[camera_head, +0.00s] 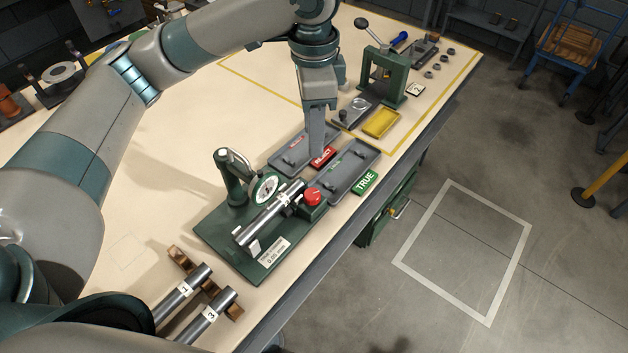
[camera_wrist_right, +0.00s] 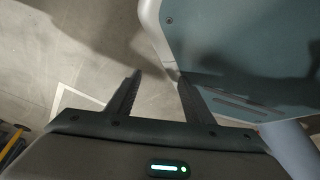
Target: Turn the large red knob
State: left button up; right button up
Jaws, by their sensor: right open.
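The large red knob (camera_head: 313,197) sits on the right end of a dark green fixture (camera_head: 225,245) on the bench. A metal shaft (camera_head: 265,220) lies across the fixture's supports beside the knob, under a dial gauge (camera_head: 265,187). My left gripper (camera_head: 318,152) points down over the grey trays, behind the knob and apart from it. Its fingers overlap in this view, so their gap is hidden. My right gripper (camera_wrist_right: 158,85) is open and empty in the right wrist view, above the floor and next to a grey-teal body. It does not show in the head view.
A REJECT tray (camera_head: 290,150) and a TRUE tray (camera_head: 350,172) lie behind the fixture. Shafts marked 1 (camera_head: 182,292) and 3 (camera_head: 208,314) rest on a wooden rack in front. A green press (camera_head: 385,75) stands farther back. The bench edge runs along the right.

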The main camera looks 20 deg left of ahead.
aim_at(313, 194)
pick_arm(q)
notch_tip(313, 194, down, 17)
jog(key=shift+f+p, duration=0.1)
jog(key=shift+p, duration=0.55)
jog(key=shift+f, duration=0.1)
pick_arm(e)
jog(key=shift+g, duration=0.5)
jog(key=s, duration=0.1)
jog(key=s+d, duration=0.1)
jog(key=s, duration=0.1)
jog(key=s+d, duration=0.1)
jog(key=shift+s+f, duration=0.2)
jog(key=shift+f, duration=0.05)
